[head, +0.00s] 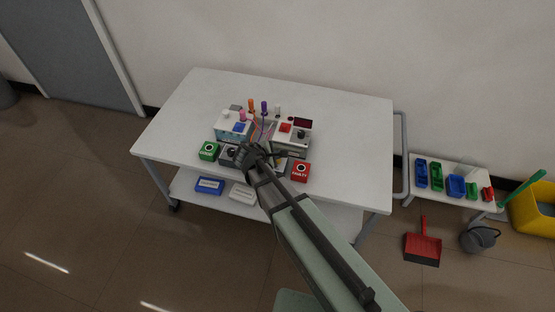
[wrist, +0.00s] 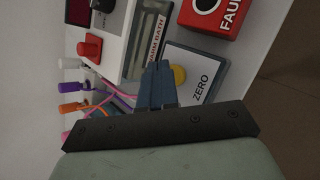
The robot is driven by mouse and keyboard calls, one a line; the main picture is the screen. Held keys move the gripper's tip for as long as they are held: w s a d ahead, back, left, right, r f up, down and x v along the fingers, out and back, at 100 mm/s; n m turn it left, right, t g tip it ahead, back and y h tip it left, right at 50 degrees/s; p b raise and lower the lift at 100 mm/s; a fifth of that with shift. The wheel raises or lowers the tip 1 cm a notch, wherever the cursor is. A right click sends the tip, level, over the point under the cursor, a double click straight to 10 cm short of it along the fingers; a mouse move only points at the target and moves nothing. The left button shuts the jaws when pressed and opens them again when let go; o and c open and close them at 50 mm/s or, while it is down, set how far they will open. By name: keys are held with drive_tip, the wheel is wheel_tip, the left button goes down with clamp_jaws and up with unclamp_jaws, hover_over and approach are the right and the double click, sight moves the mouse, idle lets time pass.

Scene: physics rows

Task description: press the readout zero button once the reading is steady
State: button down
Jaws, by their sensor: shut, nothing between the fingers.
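The zero button is a round yellow cap (wrist: 179,75) on a grey plate marked ZERO (wrist: 212,72) in the wrist view. My gripper (wrist: 158,70) is shut and empty, its tips right beside the yellow cap and overlapping its edge in the picture. I cannot tell whether they touch it. In the head view my gripper (head: 252,156) is over the front of the bench and hides most of the plate. The readout (head: 303,122) is a dark red display at the back right; it also shows in the wrist view (wrist: 77,17). No digits can be read.
The WARM BATH unit (wrist: 150,42) with a red knob (wrist: 90,46) stands beside the plate. A red FAULTY box (head: 301,172) and a green box (head: 209,150) flank the work area. Coloured probes (head: 264,107) and leads crowd the middle. The white tabletop (head: 350,120) is free at right.

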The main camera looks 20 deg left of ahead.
drive_tip(key=shift+f, duration=0.35)
idle(0.7)
drive_tip(key=shift+r, duration=0.15)
idle(0.3)
drive_tip(key=shift+r, duration=0.65)
drive_tip(key=shift+r, duration=0.1)
drive_tip(key=shift+r, duration=2.4)
